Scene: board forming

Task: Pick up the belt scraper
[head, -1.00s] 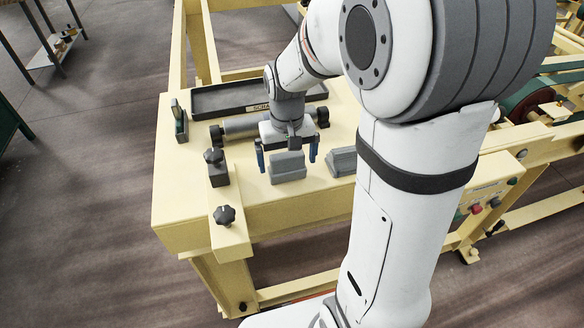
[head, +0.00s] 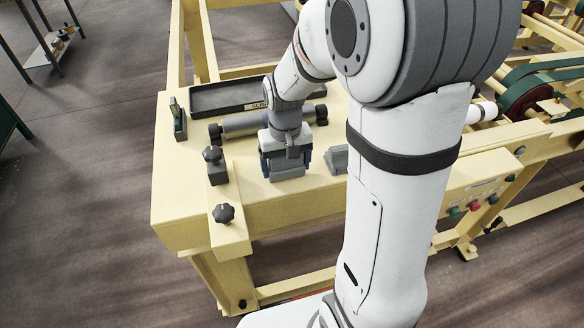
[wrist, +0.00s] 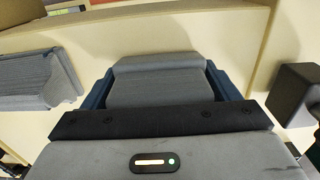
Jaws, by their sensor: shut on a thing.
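My gripper (head: 289,164) points down at the front of the cream table, its blue fingers shut on the two sides of a grey block (head: 288,175). In the wrist view the block (wrist: 160,88) sits between the fingers, its ridged top partly hidden by the gripper body. The block appears to rest on the table. A similar grey block (head: 338,160) stands just right of it, partly behind my arm. It shows at the left of the wrist view (wrist: 38,80). No label tells which piece is the belt scraper.
A grey roller with black ends (head: 245,125) lies behind my gripper. A dark labelled tray (head: 225,98) is farther back. Belt machinery (head: 530,90) is at the right.

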